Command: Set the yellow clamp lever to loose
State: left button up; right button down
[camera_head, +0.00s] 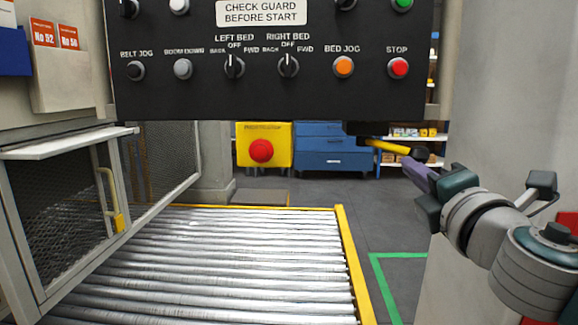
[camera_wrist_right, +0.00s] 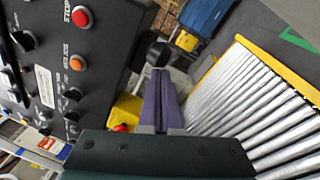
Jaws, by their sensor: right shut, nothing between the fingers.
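The yellow clamp lever (camera_head: 388,146) sticks out to the right from under the black control panel, sloping slightly down to a dark knob (camera_head: 420,154) at its end. In the right wrist view the lever (camera_wrist_right: 187,40) shows just beyond my fingertips, with a dark round knob (camera_wrist_right: 158,52) beside it. My right gripper (camera_head: 408,164) is shut and empty, its purple fingers together. Its tips are close to the lever's knob end; whether they touch cannot be told. In the right wrist view the shut fingers (camera_wrist_right: 160,74) point toward the knob. My left gripper is not in view.
The black control panel (camera_head: 200,98) with knobs and buttons hangs above the roller bed (camera_head: 220,260). A yellow box with a red stop button (camera_head: 261,151) stands behind. A mesh guard (camera_head: 60,210) is at left. Open floor lies right of the bed.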

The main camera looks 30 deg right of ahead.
jog(key=shift+d, duration=0.1)
jog(key=d+y+b, duration=0.1)
jog(key=d, duration=0.6)
jog(key=shift+s+n+b, duration=0.15)
jog(key=shift+n+b, duration=0.25)
jog(key=shift+d, duration=0.1)
dwell(0.4)
